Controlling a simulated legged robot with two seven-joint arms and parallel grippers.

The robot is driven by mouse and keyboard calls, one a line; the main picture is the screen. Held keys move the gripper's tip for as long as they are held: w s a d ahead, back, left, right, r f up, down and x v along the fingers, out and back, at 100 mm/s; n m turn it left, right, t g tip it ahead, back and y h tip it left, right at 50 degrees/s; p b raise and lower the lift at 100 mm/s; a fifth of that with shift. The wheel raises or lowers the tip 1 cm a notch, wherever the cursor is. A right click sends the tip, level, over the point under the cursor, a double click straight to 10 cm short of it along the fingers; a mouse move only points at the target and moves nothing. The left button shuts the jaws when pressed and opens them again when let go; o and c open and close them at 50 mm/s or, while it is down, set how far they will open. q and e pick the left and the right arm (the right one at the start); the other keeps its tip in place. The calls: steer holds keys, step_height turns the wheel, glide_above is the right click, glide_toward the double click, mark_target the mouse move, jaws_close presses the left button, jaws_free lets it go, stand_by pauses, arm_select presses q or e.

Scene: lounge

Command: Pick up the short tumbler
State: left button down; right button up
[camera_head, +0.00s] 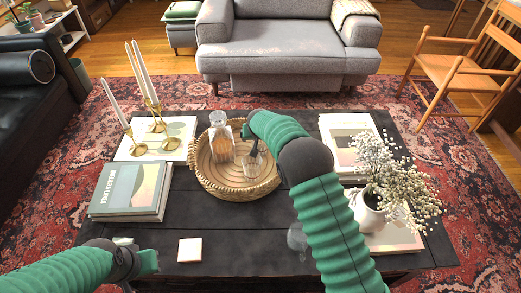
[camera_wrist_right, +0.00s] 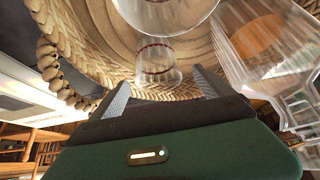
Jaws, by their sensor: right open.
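Clear glassware (camera_head: 250,168) stands in the round woven tray (camera_head: 207,183), just below my right gripper (camera_head: 254,150) in the head view. In the right wrist view, a small clear tumbler (camera_wrist_right: 158,65) with a reddish line shows beyond and between the open fingers of my right gripper (camera_wrist_right: 160,88). A larger clear glass shape (camera_wrist_right: 165,18) shows above it, cut by the frame edge. I cannot tell whether the fingers touch any glass; nothing is clearly held. My left gripper (camera_head: 148,262) is low over the table's front left; its finger opening is unclear.
A decanter with amber liquid (camera_head: 220,138) stands close left of my right gripper. Another clear glass (camera_head: 297,237) is beside my right arm. Books (camera_head: 130,190), gold candlesticks (camera_head: 158,125) and a flower vase (camera_head: 368,212) surround the tray. A white coaster (camera_head: 190,249) lies in front.

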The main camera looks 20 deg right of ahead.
mark_target(260, 143)
steer(key=b+x, duration=0.1)
steer(key=x, duration=0.1)
steer(key=b+x, duration=0.1)
steer(key=x, duration=0.1)
steer(key=shift+s+d+f, duration=0.15)
steer(key=shift+s+f, duration=0.05)
steer(key=shift+f, duration=0.3)
steer(key=shift+w, duration=0.1)
steer(key=shift+r, duration=0.2)
steer(key=shift+c, duration=0.3)
steer(key=shift+f, duration=0.1)
steer(key=c, duration=1.7)
